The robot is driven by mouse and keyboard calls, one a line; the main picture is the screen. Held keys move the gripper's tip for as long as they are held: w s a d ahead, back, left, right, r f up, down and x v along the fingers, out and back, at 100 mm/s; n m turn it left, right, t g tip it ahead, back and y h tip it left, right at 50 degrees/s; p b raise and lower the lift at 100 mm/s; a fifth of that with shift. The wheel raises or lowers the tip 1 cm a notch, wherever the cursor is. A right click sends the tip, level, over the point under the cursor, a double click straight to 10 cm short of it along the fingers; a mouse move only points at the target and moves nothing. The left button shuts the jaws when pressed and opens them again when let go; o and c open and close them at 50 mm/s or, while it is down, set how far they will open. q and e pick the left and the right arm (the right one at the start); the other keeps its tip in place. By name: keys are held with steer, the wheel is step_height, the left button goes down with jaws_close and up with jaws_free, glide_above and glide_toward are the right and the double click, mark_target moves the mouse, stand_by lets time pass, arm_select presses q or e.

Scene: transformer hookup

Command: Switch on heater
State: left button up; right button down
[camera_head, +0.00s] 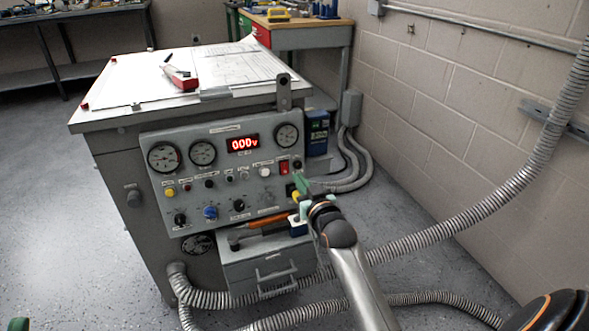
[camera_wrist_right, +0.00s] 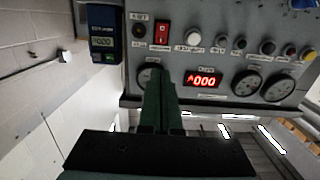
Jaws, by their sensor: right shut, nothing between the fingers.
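The grey control panel (camera_head: 222,140) is on the front of a bench cabinet. A red rocker switch (camera_head: 283,167) sits near its right edge and also shows in the right wrist view (camera_wrist_right: 161,33). I cannot read its label or tell its position. A white round button (camera_head: 265,171) is left of it in the head view. The red display (camera_head: 243,144) reads 000. My right gripper (camera_head: 300,184) is shut and empty, just below and right of the switch; in the wrist view its fingers (camera_wrist_right: 158,95) overlap a gauge. A green tip (camera_head: 18,325) at the lower left may be my left gripper.
Gauges, coloured knobs and buttons crowd the panel. A screwdriver-like orange-handled tool (camera_head: 268,220) lies on the drawer box (camera_head: 262,262) below. A blue meter (camera_head: 318,130) stands beside the cabinet. Ribbed conduits (camera_head: 490,200) run along the wall and floor.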

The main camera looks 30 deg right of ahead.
steer(key=shift+r+p+v, duration=0.25)
steer(key=shift+v, duration=0.75)
steer(key=shift+r+p+v, duration=0.2)
steer(key=shift+p+v, duration=0.05)
steer(key=shift+v, duration=0.75)
